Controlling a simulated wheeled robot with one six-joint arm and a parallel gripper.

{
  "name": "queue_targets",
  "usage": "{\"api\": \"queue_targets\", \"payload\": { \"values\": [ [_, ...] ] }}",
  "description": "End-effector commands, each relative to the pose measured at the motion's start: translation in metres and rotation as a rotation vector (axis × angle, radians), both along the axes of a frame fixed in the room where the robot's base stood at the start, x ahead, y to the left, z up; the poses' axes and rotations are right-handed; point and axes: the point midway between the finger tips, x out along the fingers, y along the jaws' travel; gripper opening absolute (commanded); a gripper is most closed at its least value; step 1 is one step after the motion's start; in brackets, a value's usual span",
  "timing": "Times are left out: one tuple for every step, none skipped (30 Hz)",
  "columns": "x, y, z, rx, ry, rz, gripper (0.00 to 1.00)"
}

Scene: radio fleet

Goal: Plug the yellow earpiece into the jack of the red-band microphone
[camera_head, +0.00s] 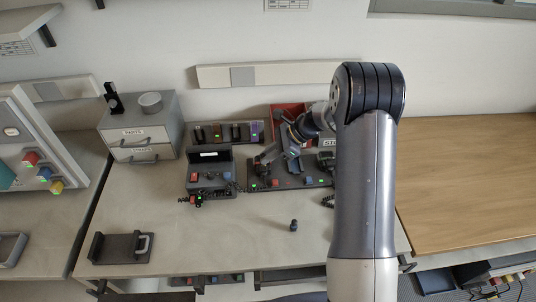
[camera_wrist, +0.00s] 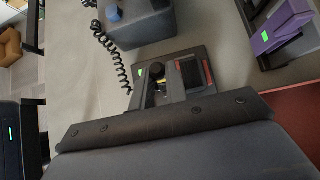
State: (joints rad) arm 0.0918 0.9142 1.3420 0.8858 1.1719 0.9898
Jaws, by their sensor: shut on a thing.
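My gripper (camera_wrist: 160,92) shows in the wrist view, its fingers shut on a small dark piece with a yellow mark, which I take to be the yellow earpiece (camera_wrist: 158,72). Its lower part is hidden by the fingers. Just right of it, a dark block with a red strip, seemingly the red-band microphone (camera_wrist: 206,72), lies on a dark flat holder. The held piece is over or against this holder; I cannot tell whether it touches, and no jack is visible. In the head view my gripper (camera_head: 264,160) is low over a dark base, too small to show the held piece.
A grey radio unit (camera_head: 211,172) with a coiled cord stands left of my gripper. A charger rack (camera_head: 225,133) with a purple piece and a red bin (camera_head: 288,112) are behind. A grey drawer box (camera_head: 143,130) is farther left. The front worktop is mostly clear, with one small dark knob-like piece (camera_head: 294,225).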

Motion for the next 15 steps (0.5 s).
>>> {"api": "queue_targets", "payload": {
  "values": [
    [0.0,0.0,-0.0001,0.0,0.0,0.0,0.0],
    [0.0,0.0,-0.0003,0.0,0.0,0.0,0.0],
    [0.0,0.0,-0.0007,0.0,0.0,0.0,0.0],
    [0.0,0.0,-0.001,0.0,0.0,0.0,0.0],
    [0.0,0.0,-0.0016,0.0,0.0,0.0,0.0],
    [0.0,0.0,-0.0022,0.0,0.0,0.0,0.0],
    [0.0,0.0,-0.0028,0.0,0.0,0.0,0.0],
    [0.0,0.0,-0.0034,0.0,0.0,0.0,0.0],
    [0.0,0.0001,-0.0042,0.0,0.0,0.0,0.0],
    [0.0,0.0,-0.0049,0.0,0.0,0.0,0.0],
    [0.0,0.0,-0.0054,0.0,0.0,0.0,0.0],
    [0.0,0.0,-0.0063,0.0,0.0,0.0,0.0],
    [0.0,0.0,-0.0069,0.0,0.0,0.0,0.0],
    [0.0,0.0,-0.0076,0.0,0.0,0.0,0.0],
    [0.0,0.0,-0.0066,0.0,0.0,0.0,0.0]
  ]
}}
